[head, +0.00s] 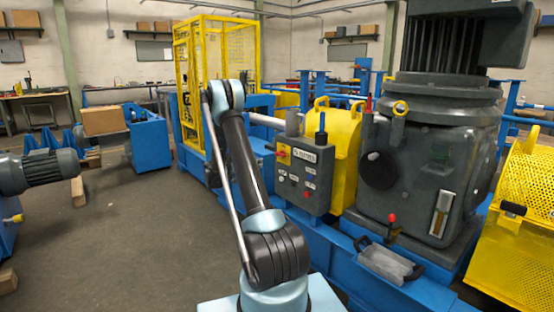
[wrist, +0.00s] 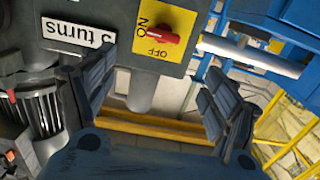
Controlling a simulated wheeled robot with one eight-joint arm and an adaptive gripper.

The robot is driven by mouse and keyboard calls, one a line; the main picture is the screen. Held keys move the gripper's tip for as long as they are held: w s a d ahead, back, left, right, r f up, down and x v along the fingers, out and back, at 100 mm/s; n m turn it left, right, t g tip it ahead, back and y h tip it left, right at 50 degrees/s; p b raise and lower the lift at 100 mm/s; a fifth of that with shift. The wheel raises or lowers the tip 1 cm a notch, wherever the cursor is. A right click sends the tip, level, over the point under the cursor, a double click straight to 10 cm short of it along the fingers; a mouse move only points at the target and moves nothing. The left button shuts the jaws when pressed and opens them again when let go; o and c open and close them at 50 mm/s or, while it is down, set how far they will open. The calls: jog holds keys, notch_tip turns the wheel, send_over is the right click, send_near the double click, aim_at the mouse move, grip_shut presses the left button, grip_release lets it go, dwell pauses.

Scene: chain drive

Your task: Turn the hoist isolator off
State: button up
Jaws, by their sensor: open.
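The hoist isolator is a red rotary handle (wrist: 162,35) on a yellow plate (wrist: 182,20) marked ON and OFF. In the wrist view the handle lies roughly crosswise, one end beside the ON mark, with OFF below it. The yellow plate also shows in the head view (head: 284,152), at the upper left of a grey control box (head: 314,182). My gripper (wrist: 155,85) is open and empty, its fingers apart below the handle in the wrist view and not touching it. In the head view my arm hides the gripper.
A label (wrist: 79,32) reading "turns" sits beside the plate. A grey pipe (wrist: 255,55) runs near the box. The box has several more buttons, and a yellow guard (head: 346,150) and a large grey machine (head: 430,170) stand right of it. Open floor (head: 130,240) lies to the left.

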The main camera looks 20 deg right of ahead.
send_near(278, 155)
jog(key=x, duration=0.9)
jog(key=shift+d, duration=0.3)
jog(key=c, duration=1.1)
